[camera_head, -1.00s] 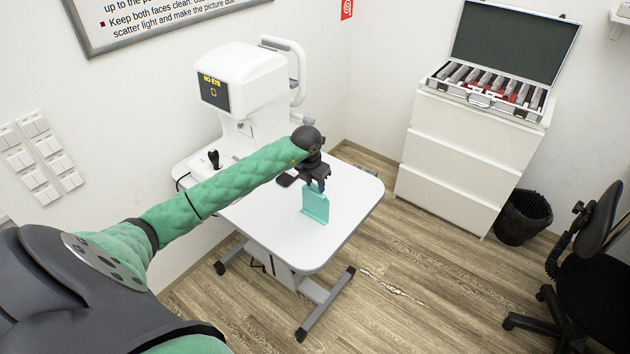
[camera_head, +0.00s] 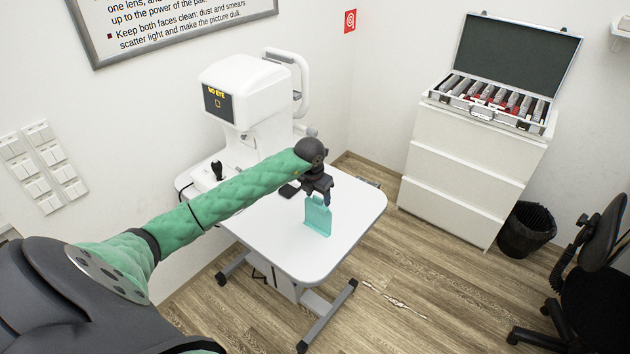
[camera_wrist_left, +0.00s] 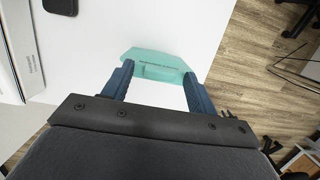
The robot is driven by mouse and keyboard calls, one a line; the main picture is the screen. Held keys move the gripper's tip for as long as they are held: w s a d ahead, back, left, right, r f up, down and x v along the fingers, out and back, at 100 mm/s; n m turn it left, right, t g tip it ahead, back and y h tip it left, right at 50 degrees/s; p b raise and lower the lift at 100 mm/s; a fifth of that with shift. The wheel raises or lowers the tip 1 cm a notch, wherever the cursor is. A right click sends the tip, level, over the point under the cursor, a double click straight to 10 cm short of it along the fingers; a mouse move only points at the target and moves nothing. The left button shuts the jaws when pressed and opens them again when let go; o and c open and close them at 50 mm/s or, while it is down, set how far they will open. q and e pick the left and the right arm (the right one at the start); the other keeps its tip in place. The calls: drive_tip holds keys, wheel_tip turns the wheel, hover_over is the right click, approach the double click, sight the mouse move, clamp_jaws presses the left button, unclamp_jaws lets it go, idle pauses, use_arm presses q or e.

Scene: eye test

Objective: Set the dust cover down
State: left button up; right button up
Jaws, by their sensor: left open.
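The dust cover is a teal panel (camera_head: 317,218) with a narrower top part. It stands upright on the white table (camera_head: 280,240), near the table's right side. My left gripper (camera_head: 318,192) is right above its top edge, with its jaws apart. In the left wrist view, the blue fingers (camera_wrist_left: 158,88) are spread, with the teal cover (camera_wrist_left: 155,58) just beyond and between the tips. I cannot tell whether a finger touches it. My right gripper is not in view.
A white eye-testing device (camera_head: 250,100) stands at the back of the table, with a black joystick (camera_head: 217,170) in front. A drawer cabinet (camera_head: 465,170) carries an open lens case (camera_head: 490,105). A black bin (camera_head: 525,230) and a chair (camera_head: 590,290) are at right. The table's front is clear.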

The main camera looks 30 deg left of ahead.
use_arm(q)
drive_tip(key=shift+r, duration=0.4)
drive_tip(key=shift+s+r+b, duration=0.25)
drive_tip(key=shift+r+b, duration=0.4)
drive_tip(key=shift+r, duration=0.35)
wheel_tip(320, 180, up, 9)
drive_tip(key=s+b, duration=0.1)
drive_tip(key=b, duration=0.1)
drive_tip(key=shift+s+b, duration=0.4)
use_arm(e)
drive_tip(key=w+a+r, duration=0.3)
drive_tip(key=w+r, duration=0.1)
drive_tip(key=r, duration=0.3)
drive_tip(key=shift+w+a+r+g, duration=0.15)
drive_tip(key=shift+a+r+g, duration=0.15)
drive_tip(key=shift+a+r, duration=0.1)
use_arm(q)
drive_tip(key=shift+f, duration=0.1)
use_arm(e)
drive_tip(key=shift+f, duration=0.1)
